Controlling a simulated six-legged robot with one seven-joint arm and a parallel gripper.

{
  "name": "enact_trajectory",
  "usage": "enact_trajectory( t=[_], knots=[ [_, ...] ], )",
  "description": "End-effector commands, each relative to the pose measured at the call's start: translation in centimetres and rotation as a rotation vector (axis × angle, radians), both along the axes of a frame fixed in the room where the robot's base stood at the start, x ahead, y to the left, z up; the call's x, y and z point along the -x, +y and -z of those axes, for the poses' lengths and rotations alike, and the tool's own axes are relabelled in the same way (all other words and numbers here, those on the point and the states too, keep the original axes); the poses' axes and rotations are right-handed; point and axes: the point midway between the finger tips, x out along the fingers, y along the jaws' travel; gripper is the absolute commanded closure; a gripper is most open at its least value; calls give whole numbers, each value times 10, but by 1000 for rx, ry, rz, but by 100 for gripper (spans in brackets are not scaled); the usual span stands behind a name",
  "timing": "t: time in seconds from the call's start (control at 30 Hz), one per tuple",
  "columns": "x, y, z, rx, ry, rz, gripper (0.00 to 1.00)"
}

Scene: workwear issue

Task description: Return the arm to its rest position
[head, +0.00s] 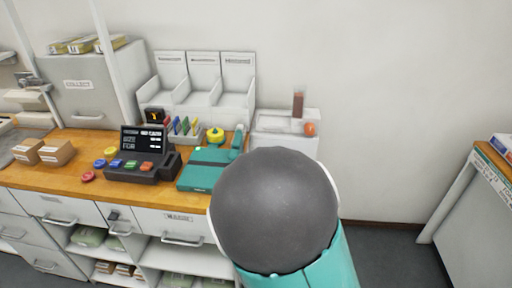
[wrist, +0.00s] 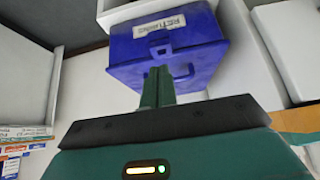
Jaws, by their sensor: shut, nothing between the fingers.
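My arm fills the lower middle of the head view, with a dark grey round joint and a teal link. It hides part of the counter's right end. My gripper (wrist: 158,88) shows in the wrist view as two green fingers close together above a dark bar. It is shut and holds nothing. Its fingertips appear in front of a blue box (wrist: 195,45) with a white label; whether they touch it I cannot tell. The gripper is not visible in the head view.
A wooden counter (head: 25,174) on the left carries a black terminal (head: 135,172), a teal case (head: 200,180), coloured discs and white label-topped bins (head: 205,97). A white unit (head: 270,122) stands behind my arm. Another bench (head: 480,195) stands at the right, with open floor before it.

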Motion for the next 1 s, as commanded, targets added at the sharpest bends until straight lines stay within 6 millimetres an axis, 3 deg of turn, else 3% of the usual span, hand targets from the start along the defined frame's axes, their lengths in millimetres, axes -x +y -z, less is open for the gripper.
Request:
enact_trajectory(
  t=[0.17, 0.37, 0.67, 1.0],
  knots=[
    [2, 1, -7, -23, 14, 6, 100],
    [11, 4, -44, -108, 72, 2, 100],
    [37, -2, -130, -189, 118, -69, 100],
    [95, -28, -231, -141, 105, -166, 100]
  ],
)
